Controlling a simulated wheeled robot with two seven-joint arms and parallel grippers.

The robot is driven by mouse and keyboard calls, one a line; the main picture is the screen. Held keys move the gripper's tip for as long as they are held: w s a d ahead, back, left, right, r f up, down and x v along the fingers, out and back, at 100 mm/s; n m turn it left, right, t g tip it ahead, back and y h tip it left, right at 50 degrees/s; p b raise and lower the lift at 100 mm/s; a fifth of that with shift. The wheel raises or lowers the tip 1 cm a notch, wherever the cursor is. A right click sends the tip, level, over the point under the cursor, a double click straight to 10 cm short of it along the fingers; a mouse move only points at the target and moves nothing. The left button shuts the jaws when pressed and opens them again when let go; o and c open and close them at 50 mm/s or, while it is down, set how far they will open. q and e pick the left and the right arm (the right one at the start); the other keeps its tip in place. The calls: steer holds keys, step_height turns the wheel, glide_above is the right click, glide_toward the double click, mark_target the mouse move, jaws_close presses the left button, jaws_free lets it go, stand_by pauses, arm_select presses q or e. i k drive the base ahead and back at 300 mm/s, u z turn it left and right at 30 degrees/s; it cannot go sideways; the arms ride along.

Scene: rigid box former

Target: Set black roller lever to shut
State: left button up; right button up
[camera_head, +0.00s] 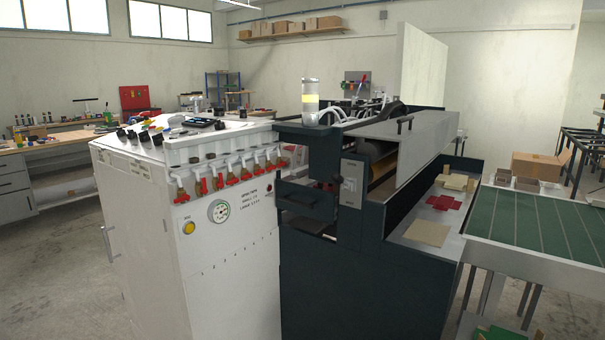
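The box former has a white cabinet (235,240) on the left and a dark blue-black machine body (360,270) on the right. A light plate (352,183) on the dark body carries a small black lever-like part (337,181) at its left edge. It is too small to tell its setting, or whether it is the roller lever. Rollers (382,166) show partly under this cover. Neither of my grippers is in view.
Red-handled valves (220,182), a round gauge (218,211) and a yellow button (188,227) are on the white cabinet. A green conveyor (540,220) stands at the right, near a cardboard box (540,165). A workbench (50,150) is at the left. Open floor lies left of the cabinet.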

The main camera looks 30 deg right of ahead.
mark_target(335, 176)
steer(key=z, duration=0.45)
steer(key=i, duration=0.95)
steer(key=z, duration=0.95)
